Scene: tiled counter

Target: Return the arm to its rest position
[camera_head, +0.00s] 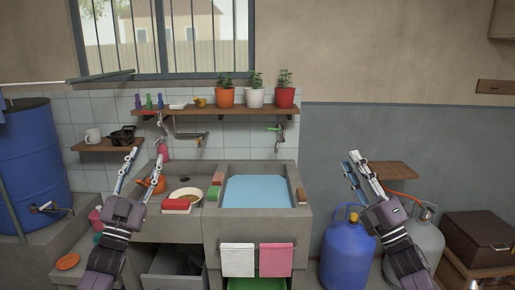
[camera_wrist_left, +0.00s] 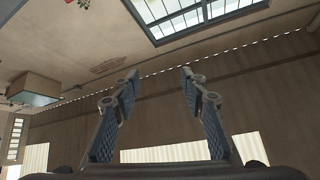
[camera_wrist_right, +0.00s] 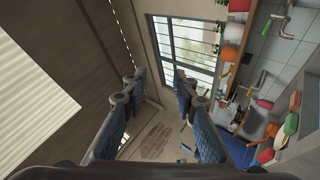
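My left gripper (camera_head: 142,172) is raised in front of the left part of the counter in the head view. Its fingers point up and are spread apart. In the left wrist view the left gripper (camera_wrist_left: 158,88) is open with nothing between its fingers. My right gripper (camera_head: 354,164) is raised to the right of the sink, in front of the painted wall. In the right wrist view the right gripper (camera_wrist_right: 158,92) is open and empty. Neither gripper is seen touching anything.
The counter holds a water-filled sink (camera_head: 256,191), a bowl (camera_head: 186,194) and a red-and-white item (camera_head: 176,206). A shelf (camera_head: 215,111) bears potted plants. A blue barrel (camera_head: 32,150) stands left. A blue gas cylinder (camera_head: 347,254) and a grey one (camera_head: 428,240) stand near my right arm.

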